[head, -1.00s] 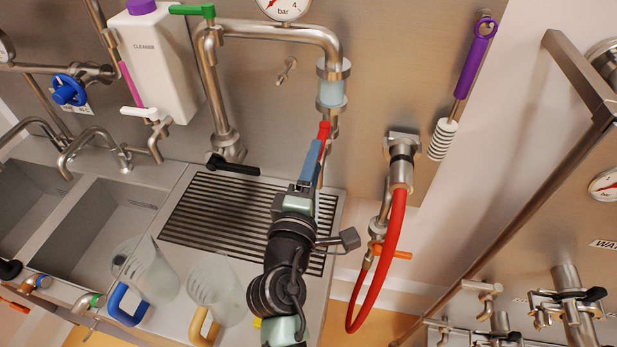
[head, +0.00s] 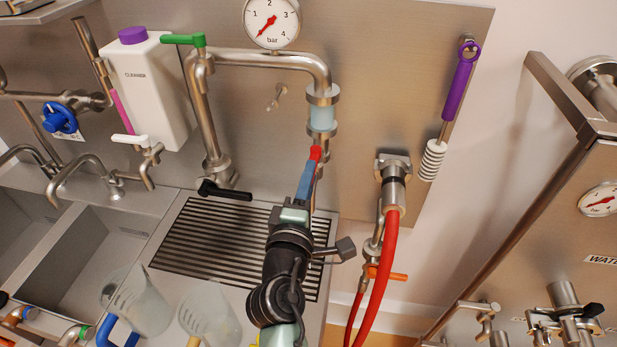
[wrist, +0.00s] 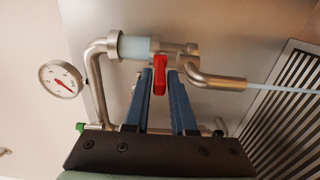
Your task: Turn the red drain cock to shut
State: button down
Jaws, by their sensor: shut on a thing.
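The red drain cock handle (head: 316,153) sits on the pipe below a pale blue sight glass (head: 322,117). In the wrist view the red handle (wrist: 160,75) lies between the two blue fingers of my gripper (wrist: 160,88). My gripper (head: 311,168) is shut on the handle, and its fingers cover part of it in the head view. A bent metal spout (wrist: 215,80) leads off the cock. A thin pale blue stream (wrist: 285,90) runs from the spout's end toward the grate.
A slatted drain grate (head: 215,240) lies below. A black lever (head: 225,191) is left of my gripper, a red hose (head: 380,280) to the right. Translucent jugs stand front left. A pressure gauge (head: 271,22) and green-handled valve (head: 185,40) are above.

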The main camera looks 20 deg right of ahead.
jog(key=shift+w+a+b, duration=0.5)
jog(key=shift+w+a, duration=0.15)
jog(key=shift+a, duration=0.25)
jog(key=shift+w+a+b, duration=0.45)
jog(key=shift+w+a, duration=0.1)
jog(key=shift+w, duration=0.3)
jog(key=shift+w+a+r+b, duration=0.1)
jog(key=shift+w+a+b, duration=0.15)
jog(key=shift+w, duration=0.15)
jog(key=shift+w+a+b, duration=0.1)
jog(key=shift+w+b, duration=0.15)
jog(key=shift+w, duration=0.1)
